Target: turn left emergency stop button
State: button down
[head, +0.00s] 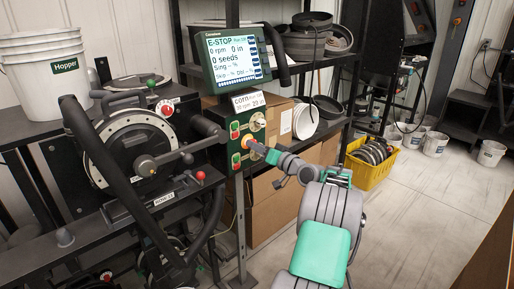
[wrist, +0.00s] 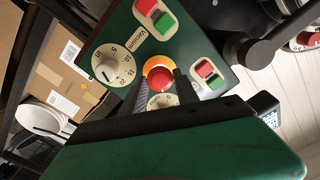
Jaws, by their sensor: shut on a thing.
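The emergency stop button is a red round knob (wrist: 160,79) in a yellow-orange ring on a dark green control panel (wrist: 122,30). My gripper (wrist: 162,88) has one finger on each side of the red knob and is shut on it. In the head view my gripper (head: 259,148) reaches the panel from the right and hides most of the knob. The screen (head: 236,58) above the panel shows "E-STOP", 0 rpm and 0 seeds.
A numbered dial (wrist: 105,66) and red and green push buttons (wrist: 208,74) sit close around the knob. The seed meter (head: 135,145) and a dark bar stand left of the panel.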

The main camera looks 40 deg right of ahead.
jog(key=c, duration=0.9)
grip_release()
jog(key=shift+w, duration=0.1)
jog(key=s, duration=0.8)
jog(key=shift+d+b, duration=0.15)
jog(key=shift+b, duration=0.25)
